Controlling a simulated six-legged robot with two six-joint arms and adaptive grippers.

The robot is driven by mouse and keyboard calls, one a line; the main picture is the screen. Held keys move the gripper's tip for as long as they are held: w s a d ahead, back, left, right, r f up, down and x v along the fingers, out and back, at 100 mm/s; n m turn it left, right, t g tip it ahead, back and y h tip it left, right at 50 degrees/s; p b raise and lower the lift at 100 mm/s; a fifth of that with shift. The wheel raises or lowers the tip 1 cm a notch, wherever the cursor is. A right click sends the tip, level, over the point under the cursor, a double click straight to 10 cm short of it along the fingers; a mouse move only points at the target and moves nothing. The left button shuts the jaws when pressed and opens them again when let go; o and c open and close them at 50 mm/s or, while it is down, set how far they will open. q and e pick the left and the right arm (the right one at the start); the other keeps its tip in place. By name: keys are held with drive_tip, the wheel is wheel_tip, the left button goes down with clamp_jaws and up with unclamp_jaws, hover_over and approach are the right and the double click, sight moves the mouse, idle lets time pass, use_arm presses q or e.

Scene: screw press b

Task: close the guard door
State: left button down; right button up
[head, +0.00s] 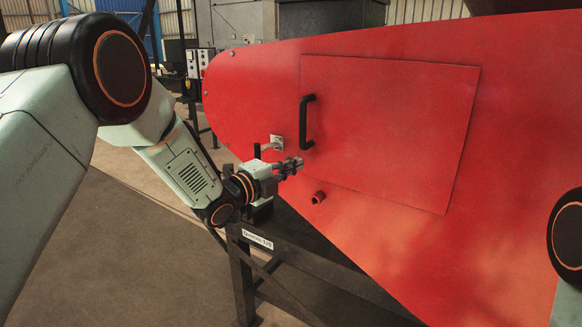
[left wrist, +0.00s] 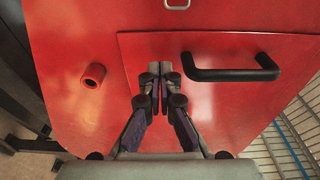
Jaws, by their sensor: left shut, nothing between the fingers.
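The guard door (head: 395,125) is a flat red panel on the large red guard (head: 250,90), with a black bar handle (head: 307,122) near its left edge. It looks close to flush with the guard; a small gap cannot be ruled out. A small metal latch (head: 277,142) sits just left of the door. My left gripper (head: 298,165) is shut and empty, just below the handle and latch, in front of the door's lower left part. In the left wrist view its fingertips (left wrist: 162,72) are together beside the handle (left wrist: 232,72), apart from it. My right gripper is out of view.
A short red pipe stub (head: 318,197) sticks out of the guard below the door. A dark steel frame (head: 243,270) with a label stands under the guard. A control box (head: 198,62) is behind at left. The floor (head: 130,240) at left is clear.

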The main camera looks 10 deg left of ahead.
use_arm(q)
drive_tip(key=s+d+v, duration=0.1)
drive_tip(key=v, duration=0.9)
drive_tip(key=s+a+f+n+g+y, duration=0.1)
drive_tip(key=s+f+n+g+y, duration=0.1)
drive_tip(key=s+f+n, duration=0.35)
drive_tip(key=s+f+n+g+y, duration=0.2)
drive_tip(key=s+f+n+g, duration=0.1)
drive_tip(key=f+n, duration=0.55)
drive_tip(key=s+a+f+n+g+y, duration=0.15)
drive_tip(key=s+f+n, duration=0.3)
drive_tip(key=f, duration=0.45)
drive_tip(key=s+f+n+g+y, duration=0.1)
drive_tip(key=s+f+n+g, duration=0.1)
drive_tip(key=s+f, duration=0.3)
drive_tip(key=s+f+n+g+y+b, duration=0.1)
drive_tip(key=s+f+g, duration=0.3)
drive_tip(key=s, duration=1)
drive_tip(key=s+f+n+g+y+b, duration=0.1)
drive_tip(key=s+f+n+g, duration=0.1)
drive_tip(key=s+f, duration=0.4)
drive_tip(key=s+g, duration=0.1)
drive_tip(key=s, duration=0.3)
drive_tip(key=shift+s+a+n, duration=0.2)
drive_tip(key=shift+n, duration=0.15)
